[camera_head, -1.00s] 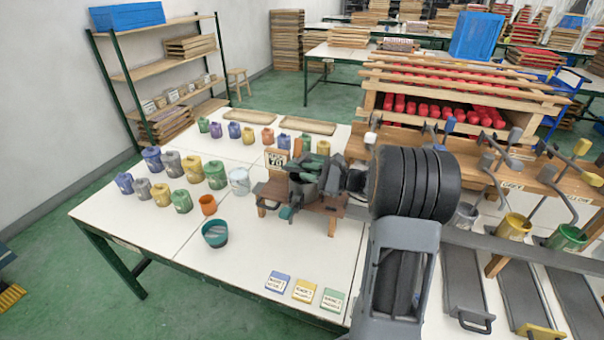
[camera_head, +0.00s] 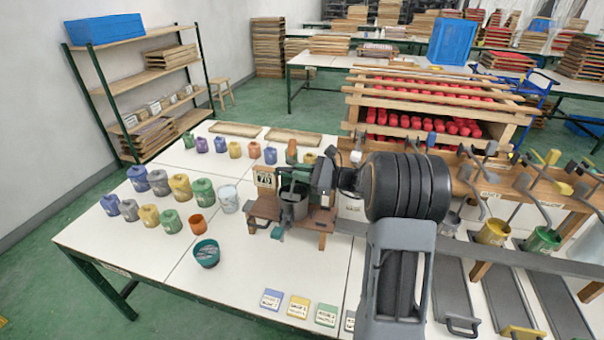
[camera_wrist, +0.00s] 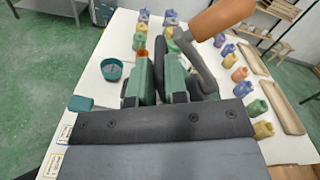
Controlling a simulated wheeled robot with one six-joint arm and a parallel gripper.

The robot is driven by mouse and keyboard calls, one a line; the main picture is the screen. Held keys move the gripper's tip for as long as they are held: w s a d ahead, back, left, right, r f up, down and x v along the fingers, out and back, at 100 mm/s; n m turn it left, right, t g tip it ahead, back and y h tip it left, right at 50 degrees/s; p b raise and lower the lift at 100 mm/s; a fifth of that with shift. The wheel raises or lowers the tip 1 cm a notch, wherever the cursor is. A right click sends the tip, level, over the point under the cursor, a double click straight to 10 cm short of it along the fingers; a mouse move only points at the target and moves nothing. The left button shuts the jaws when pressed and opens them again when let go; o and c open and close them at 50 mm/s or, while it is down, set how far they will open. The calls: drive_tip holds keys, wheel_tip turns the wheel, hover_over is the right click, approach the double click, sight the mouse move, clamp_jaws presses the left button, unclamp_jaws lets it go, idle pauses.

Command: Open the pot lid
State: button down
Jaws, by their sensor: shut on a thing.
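The pot (camera_head: 293,209) is a dark grey round vessel on a small wooden stand (camera_head: 325,222) on the white table. My gripper (camera_head: 294,181) is at the top of the pot, reaching in from the right. A dark bar with an orange-brown grip (camera_wrist: 222,18) rises beside the fingers. The lid is mostly hidden by the gripper. A teal piece (camera_head: 277,232) sits at the stand's front left.
A teal bowl (camera_head: 206,254) and an orange cup (camera_head: 197,224) stand left of the stand. Several coloured pots and a white bucket (camera_head: 228,200) stand further left. Label cards (camera_head: 299,306) lie near the front edge. A wooden rack (camera_head: 440,120) stands behind.

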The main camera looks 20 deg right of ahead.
drive_tip(key=c, duration=1.1)
unclamp_jaws()
drive_tip(key=shift+c, duration=0.2)
drive_tip(key=shift+d, duration=0.1)
drive_tip(key=b+v, duration=0.3)
drive_tip(key=v, duration=1)
drive_tip(key=shift+s+d, duration=0.25)
drive_tip(key=shift+d, duration=0.05)
